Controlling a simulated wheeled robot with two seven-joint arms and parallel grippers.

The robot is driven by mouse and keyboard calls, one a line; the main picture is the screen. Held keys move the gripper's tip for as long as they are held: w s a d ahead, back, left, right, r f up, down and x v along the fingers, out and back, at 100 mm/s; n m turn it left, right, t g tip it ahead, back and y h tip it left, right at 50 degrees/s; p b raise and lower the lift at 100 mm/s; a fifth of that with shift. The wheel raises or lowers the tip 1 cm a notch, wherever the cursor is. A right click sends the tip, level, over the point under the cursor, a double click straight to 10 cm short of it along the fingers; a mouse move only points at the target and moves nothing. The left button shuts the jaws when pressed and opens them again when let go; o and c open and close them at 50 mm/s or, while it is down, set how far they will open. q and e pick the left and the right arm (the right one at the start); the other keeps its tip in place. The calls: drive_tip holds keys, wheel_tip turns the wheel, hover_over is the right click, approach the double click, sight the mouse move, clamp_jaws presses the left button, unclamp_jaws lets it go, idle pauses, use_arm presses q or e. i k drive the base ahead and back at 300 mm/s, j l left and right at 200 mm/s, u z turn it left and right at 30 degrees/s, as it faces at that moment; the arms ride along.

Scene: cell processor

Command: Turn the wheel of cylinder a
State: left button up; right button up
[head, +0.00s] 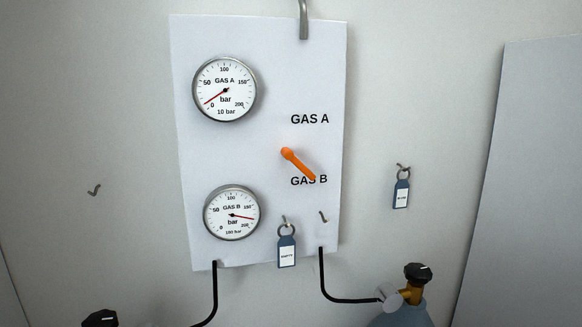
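Two black cylinder wheels show at the bottom edge. The left wheel (100,318) is mostly cut off by the frame. The right wheel (417,272) sits on a brass valve (411,293) atop a blue-grey cylinder (403,315). No label shows which cylinder is a. The GAS A gauge (224,90) has its needle near 0 and reads 10 bar. The GAS B gauge (231,213) has its needle high and reads 180 bar. The orange lever (298,163) points down right at the GAS B label. Neither of my grippers is in view.
A white panel (270,60) on the wall carries the gauges. Black hoses (215,290) run from its bottom edge toward the cylinders. A blue tag (286,250) hangs on the panel, another tag (401,192) on the wall at right. A wall hook (94,190) at left is empty.

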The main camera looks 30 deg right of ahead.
sight(417, 274)
drive_tip(key=z, duration=1.75)
